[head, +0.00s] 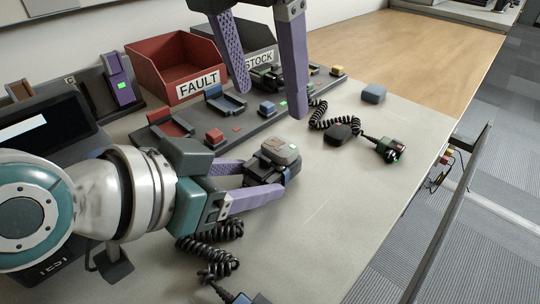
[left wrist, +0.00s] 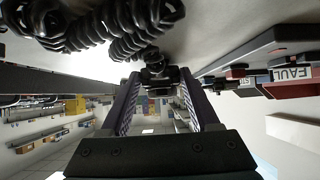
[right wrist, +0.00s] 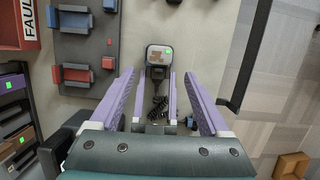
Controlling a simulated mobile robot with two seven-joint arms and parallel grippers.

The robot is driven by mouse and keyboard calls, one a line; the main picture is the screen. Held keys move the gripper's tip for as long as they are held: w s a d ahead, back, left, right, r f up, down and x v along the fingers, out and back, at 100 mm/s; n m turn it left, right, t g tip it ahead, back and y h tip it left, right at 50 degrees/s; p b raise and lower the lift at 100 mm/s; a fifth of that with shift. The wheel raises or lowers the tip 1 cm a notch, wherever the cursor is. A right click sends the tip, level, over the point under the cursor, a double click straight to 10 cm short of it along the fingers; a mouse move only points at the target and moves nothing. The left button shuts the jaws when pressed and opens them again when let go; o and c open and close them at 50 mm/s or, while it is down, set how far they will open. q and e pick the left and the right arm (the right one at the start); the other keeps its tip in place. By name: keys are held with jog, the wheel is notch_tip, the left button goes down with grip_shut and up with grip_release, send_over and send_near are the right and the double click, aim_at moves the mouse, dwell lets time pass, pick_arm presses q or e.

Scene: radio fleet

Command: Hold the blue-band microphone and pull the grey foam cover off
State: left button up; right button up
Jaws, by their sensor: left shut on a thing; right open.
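The blue-band microphone (head: 288,174) is a dark body with a blue band at its side. My left gripper (head: 264,180) is shut on the microphone's body. The microphone shows dark between those fingers in the left wrist view (left wrist: 155,68). My right gripper (head: 272,100) is open and empty, above and behind the microphone, its fingers pointing down and apart from it. In the right wrist view the cover (right wrist: 159,54) lies beyond the fingertips, between their lines.
A red FAULT bin (head: 170,66) and a grey STOCK bin (head: 240,42) stand at the back. A long grey rack (head: 245,126) with red, blue and yellow parts lies before them.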

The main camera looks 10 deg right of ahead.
aim_at(279, 145)
jog(key=shift+x, duration=4.4)
jog(key=c, duration=0.9)
jog(key=o, duration=0.9)
jog(key=shift+r, duration=0.1)
jog(key=v, duration=1.2)
